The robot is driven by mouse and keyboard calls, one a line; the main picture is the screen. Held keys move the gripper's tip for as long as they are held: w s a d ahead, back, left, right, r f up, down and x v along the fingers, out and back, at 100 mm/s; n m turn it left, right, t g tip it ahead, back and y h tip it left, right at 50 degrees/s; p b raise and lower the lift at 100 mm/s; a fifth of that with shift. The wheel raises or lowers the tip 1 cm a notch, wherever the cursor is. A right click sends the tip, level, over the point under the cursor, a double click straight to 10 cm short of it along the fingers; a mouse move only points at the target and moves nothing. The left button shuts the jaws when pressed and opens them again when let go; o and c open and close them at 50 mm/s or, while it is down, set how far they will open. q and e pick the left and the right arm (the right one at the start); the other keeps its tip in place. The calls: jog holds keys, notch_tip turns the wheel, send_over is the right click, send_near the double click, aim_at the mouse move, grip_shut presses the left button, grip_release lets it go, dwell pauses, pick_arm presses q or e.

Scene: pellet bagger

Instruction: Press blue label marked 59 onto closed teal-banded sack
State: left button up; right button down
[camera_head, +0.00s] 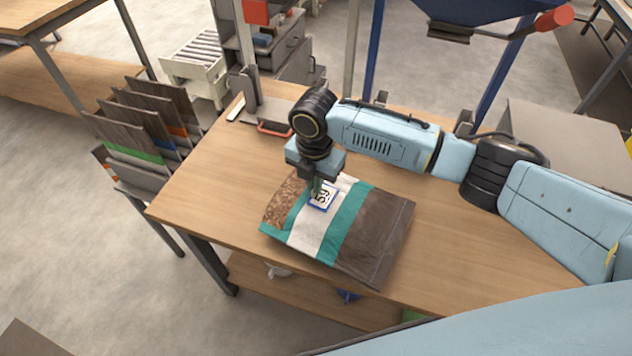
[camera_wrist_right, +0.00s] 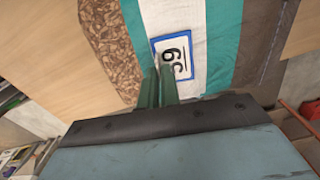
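The sack (camera_head: 375,232) lies flat on the wooden table, with teal bands, a white panel, a brown end and a window of brown pellets. The blue-bordered label marked 59 (camera_head: 322,196) lies on the white panel, beside a teal band. My right gripper (camera_head: 317,186) points down at the label's edge. In the right wrist view the label (camera_wrist_right: 174,57) lies flat-looking on the sack (camera_wrist_right: 225,40), and the green fingertips (camera_wrist_right: 158,72) are close together at its near edge. I cannot tell whether they pinch the label or touch it. My left gripper is not in view.
The wooden table (camera_head: 200,180) is clear left of the sack. A sealing device with a red handle (camera_head: 272,129) stands at the table's back left. A rack of folded sacks (camera_head: 135,150) is at the left. A blue hopper frame (camera_head: 480,12) stands behind.

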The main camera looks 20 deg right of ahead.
jog(key=shift+f, duration=0.3)
dwell(0.5)
jog(key=c, duration=1.5)
grip_release()
jog(key=shift+c, duration=0.2)
notch_tip(320, 180, up, 13)
jog(key=shift+r+p, duration=0.2)
jog(key=shift+p, duration=0.2)
